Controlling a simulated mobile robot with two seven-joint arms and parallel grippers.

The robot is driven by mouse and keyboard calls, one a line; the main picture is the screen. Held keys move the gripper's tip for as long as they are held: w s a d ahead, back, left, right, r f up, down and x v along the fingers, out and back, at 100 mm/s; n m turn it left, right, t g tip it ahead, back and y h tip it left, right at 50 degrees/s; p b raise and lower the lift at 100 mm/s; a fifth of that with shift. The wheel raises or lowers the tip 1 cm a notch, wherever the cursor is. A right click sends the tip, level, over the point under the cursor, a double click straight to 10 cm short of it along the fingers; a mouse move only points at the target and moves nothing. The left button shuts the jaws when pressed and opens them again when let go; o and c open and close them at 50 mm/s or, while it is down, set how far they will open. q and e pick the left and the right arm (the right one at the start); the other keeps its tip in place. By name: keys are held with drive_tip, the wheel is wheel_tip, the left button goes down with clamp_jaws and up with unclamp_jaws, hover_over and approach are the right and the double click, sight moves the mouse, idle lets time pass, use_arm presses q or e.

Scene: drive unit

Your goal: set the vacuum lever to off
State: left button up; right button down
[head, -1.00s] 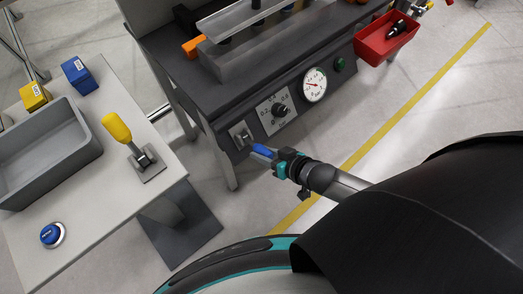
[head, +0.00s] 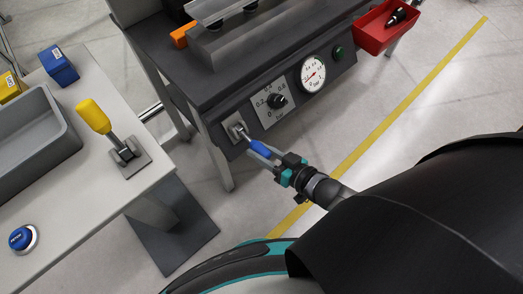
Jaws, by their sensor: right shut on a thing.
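The vacuum lever (head: 258,147) has a blue handle and a metal stem. It sticks out from a small plate (head: 234,126) at the left end of the dark drive unit's front panel. My right gripper (head: 265,156) is shut on the blue handle, and its fingers hide part of it. The stem between the plate and the handle is visible. The lever's off mark cannot be read. My left gripper is not in view.
Right of the lever are a pressure knob (head: 278,101), a gauge (head: 312,74) and a green button (head: 338,53). A red bin (head: 385,34) hangs at the right. A light table (head: 75,222) at left carries a yellow-handled lever (head: 94,117), a grey bin (head: 62,128) and a blue button (head: 22,238).

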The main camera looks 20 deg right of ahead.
drive_tip(key=c, duration=0.5)
unclamp_jaws()
drive_tip(key=shift+w, duration=0.1)
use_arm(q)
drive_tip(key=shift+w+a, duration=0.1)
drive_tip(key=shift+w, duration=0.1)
use_arm(e)
drive_tip(key=shift+o, duration=0.2)
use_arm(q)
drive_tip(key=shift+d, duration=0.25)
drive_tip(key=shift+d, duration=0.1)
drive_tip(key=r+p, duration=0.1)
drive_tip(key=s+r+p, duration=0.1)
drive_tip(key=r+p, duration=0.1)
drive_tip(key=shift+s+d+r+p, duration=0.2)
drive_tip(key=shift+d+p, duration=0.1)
use_arm(e)
drive_tip(key=v, duration=1.5)
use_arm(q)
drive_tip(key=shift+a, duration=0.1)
use_arm(e)
drive_tip(key=shift+d, duration=0.1)
